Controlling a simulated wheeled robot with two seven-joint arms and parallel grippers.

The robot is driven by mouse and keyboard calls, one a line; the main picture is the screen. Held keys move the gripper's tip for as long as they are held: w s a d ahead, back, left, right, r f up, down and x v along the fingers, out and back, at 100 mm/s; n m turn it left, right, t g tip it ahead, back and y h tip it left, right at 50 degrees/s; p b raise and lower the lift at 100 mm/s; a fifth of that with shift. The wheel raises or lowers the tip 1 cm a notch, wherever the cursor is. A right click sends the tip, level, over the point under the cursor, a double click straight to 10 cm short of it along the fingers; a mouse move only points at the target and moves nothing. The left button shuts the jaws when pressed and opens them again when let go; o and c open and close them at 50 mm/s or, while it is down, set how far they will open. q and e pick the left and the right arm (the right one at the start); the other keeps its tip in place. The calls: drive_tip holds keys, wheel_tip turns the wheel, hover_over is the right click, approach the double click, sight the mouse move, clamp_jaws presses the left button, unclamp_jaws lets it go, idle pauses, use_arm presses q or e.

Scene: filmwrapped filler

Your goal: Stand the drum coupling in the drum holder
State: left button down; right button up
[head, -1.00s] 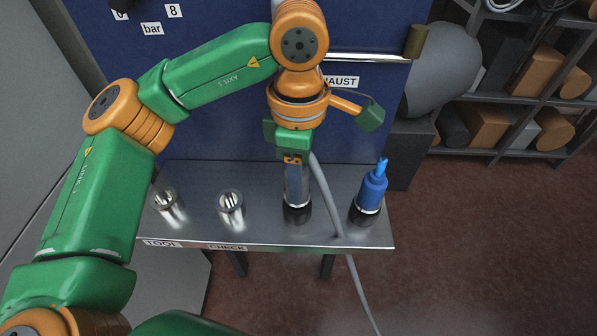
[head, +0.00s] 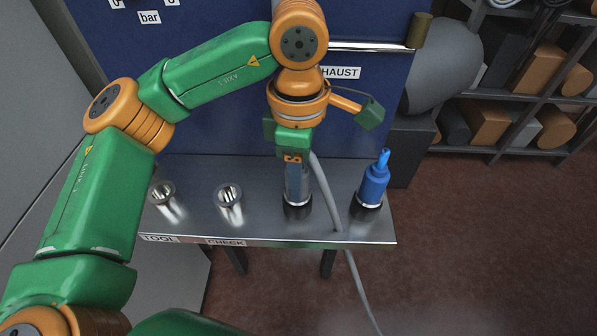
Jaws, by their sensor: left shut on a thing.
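My left gripper (head: 293,158) points down over the metal shelf and is shut on the upper end of a grey-blue cylindrical part, which I take for the drum coupling (head: 298,184). The part is upright, and its lower end is at a black cup with a bright rim (head: 297,209), probably the drum holder. I cannot tell how deep it sits in the cup. A grey hose (head: 325,188) runs from behind the gripper over the shelf's front edge. My right gripper is out of view.
A blue nozzle-like part (head: 374,186) stands in another black cup (head: 366,211) at the right. Two metal sockets, one in the middle (head: 229,198) and one at left (head: 163,194), stand on the shelf (head: 262,228). A blue panel (head: 220,130) rises behind.

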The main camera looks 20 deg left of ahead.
use_arm(q)
drive_tip(key=shift+c, duration=1.5)
unclamp_jaws()
drive_tip(key=shift+f, duration=0.1)
